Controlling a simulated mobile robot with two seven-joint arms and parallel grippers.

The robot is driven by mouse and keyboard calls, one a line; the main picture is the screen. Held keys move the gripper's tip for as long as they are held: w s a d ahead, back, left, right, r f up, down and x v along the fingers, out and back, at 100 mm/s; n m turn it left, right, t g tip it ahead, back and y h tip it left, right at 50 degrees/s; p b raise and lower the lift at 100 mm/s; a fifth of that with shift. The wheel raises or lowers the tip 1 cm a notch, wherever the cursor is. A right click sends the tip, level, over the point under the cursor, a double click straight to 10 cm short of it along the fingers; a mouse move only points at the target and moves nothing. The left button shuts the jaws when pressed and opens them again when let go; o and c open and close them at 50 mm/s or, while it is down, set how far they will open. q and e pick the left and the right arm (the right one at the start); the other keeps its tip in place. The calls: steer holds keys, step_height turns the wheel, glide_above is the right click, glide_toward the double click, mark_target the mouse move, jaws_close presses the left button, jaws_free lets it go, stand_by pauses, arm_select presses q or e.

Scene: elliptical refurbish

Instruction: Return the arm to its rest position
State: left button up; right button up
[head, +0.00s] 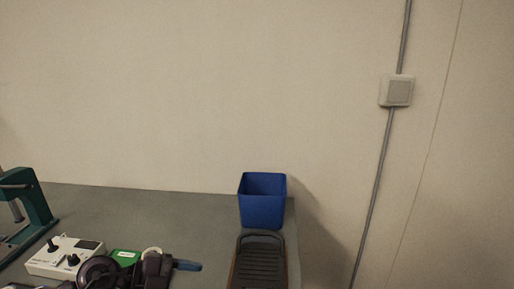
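A cluster of dark parts (100,271) lies at the bottom edge, left of centre, with a round dark piece and a blue-tipped piece (187,266) pointing right. It is cut off by the frame, and I cannot tell exactly what it is.
A grey table (150,213) stands against a beige wall. A blue bin (262,208) is at its back right corner, behind a black ribbed pedal (260,262). A white control box (65,257), a green item (124,256) and a teal press (35,207) are at left.

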arm_select(q)
step_height(320, 180, up, 7)
steer(key=a+n+t+h, duration=0.1)
steer(key=a+n+t, duration=0.1)
steer(key=n+t, duration=0.85)
steer(key=s+a+f+n+t+y, duration=0.2)
steer(key=a+f+n+t+y, duration=0.3)
steer(key=a+n+y, duration=0.85)
steer(key=s+a+f+n+g+y, duration=0.1)
steer(key=s+f+n+g+y, duration=0.1)
steer(key=s+f+g+y, duration=0.45)
steer(key=s+d+f+g+h, duration=0.1)
steer(key=s+f+g+h, duration=0.1)
steer(key=s+f+g, duration=0.4)
steer(key=s+d+f+g+h, duration=0.2)
steer(key=s+f+g, duration=0.1)
steer(key=s, duration=0.6)
steer(key=w+f+t+h, duration=0.1)
steer(key=w+f+t, duration=0.7)
steer(key=f, duration=0.2)
steer(key=shift+a+f+m, duration=0.15)
steer(key=shift+f+m, duration=0.1)
steer(key=shift+m, duration=0.15)
